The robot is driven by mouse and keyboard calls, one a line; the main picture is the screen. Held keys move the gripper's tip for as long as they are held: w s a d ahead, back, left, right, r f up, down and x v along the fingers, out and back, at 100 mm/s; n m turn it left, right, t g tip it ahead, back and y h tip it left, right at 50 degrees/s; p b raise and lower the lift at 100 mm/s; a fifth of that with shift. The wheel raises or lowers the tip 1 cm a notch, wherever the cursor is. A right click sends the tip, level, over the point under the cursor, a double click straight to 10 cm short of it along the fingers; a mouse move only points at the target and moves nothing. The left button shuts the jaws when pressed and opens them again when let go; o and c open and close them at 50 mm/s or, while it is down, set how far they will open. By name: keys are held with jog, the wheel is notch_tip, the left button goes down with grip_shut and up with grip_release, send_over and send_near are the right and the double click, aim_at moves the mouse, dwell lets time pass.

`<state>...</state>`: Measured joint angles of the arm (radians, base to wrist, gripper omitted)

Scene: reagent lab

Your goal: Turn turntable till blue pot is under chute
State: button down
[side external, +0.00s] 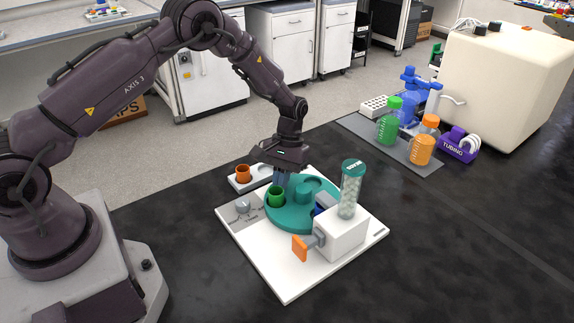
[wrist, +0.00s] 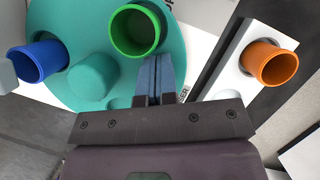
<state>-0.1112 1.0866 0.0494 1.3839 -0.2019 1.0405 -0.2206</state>
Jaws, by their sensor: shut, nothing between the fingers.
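The teal turntable (side external: 290,223) sits on a white base board (side external: 285,275). The green pot (side external: 277,198) stands in it on the side near my arm. The blue pot (side external: 321,208) is beside the white chute housing (side external: 343,238), which partly hides it. In the wrist view the blue pot (wrist: 38,61) is at the left of the turntable (wrist: 75,22), close to a grey edge. I cannot tell whether it is right under the chute. My gripper (side external: 280,184) is shut and empty, fingertips down close beside the green pot (wrist: 137,31); its fingers (wrist: 155,75) also show in the wrist view.
An orange pot (side external: 243,174) stands in a white holder behind the board. A clear tube of pale pellets (side external: 349,195) rises from the housing, and an orange handle (side external: 300,248) sticks out in front. Bottles stand on a grey mat (side external: 365,133). The front bench is clear.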

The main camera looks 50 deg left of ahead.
jog(key=w+a, duration=0.2)
jog(key=w, duration=0.1)
jog(key=shift+w+a, duration=0.1)
jog(key=shift+w, duration=0.15)
jog(key=v, duration=1)
jog(key=s+d+r+m+t+y, duration=0.1)
jog(key=s+d+r+m+t, duration=0.2)
jog(key=s+r, duration=0.8)
jog(key=s+d+r+m+t+y, duration=0.1)
jog(key=s+d+r+t, duration=0.4)
jog(key=s+r, duration=0.7)
jog(key=s+m+t, duration=0.1)
jog(key=s, duration=0.5)
jog(key=shift+s+m, duration=0.35)
jog(key=shift+m, duration=0.05)
